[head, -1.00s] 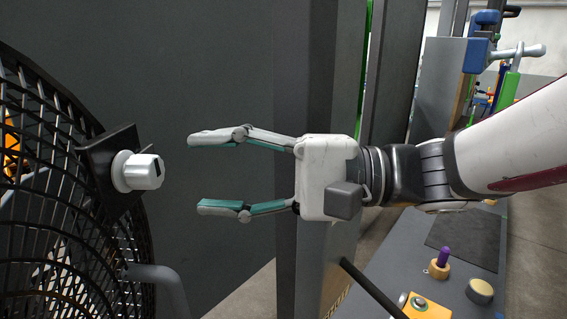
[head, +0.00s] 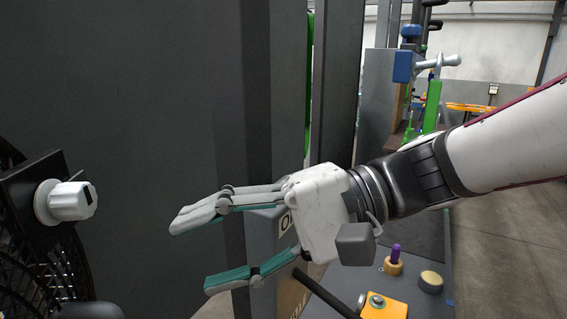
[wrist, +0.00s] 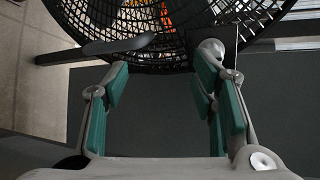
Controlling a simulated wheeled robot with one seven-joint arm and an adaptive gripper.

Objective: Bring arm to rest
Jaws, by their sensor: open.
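My gripper (head: 190,254) is open and empty in the middle of the head view, with its fingers pointing left and its green pads apart. My arm reaches in from the right edge. In the wrist view my gripper (wrist: 163,88) also shows open, with nothing between its fingers. The fingertips are apart from the white knob (head: 66,201) at the left of the head view. In the wrist view, parts of the fan beyond the fingers are hidden by them.
A black fan grille (head: 40,275) stands at the lower left, and it fills the top of the wrist view (wrist: 170,30). A dark grey panel (head: 150,90) stands behind my gripper. A yellow block (head: 384,306), a purple-topped peg (head: 395,256) and a round tan piece (head: 431,281) sit at lower right.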

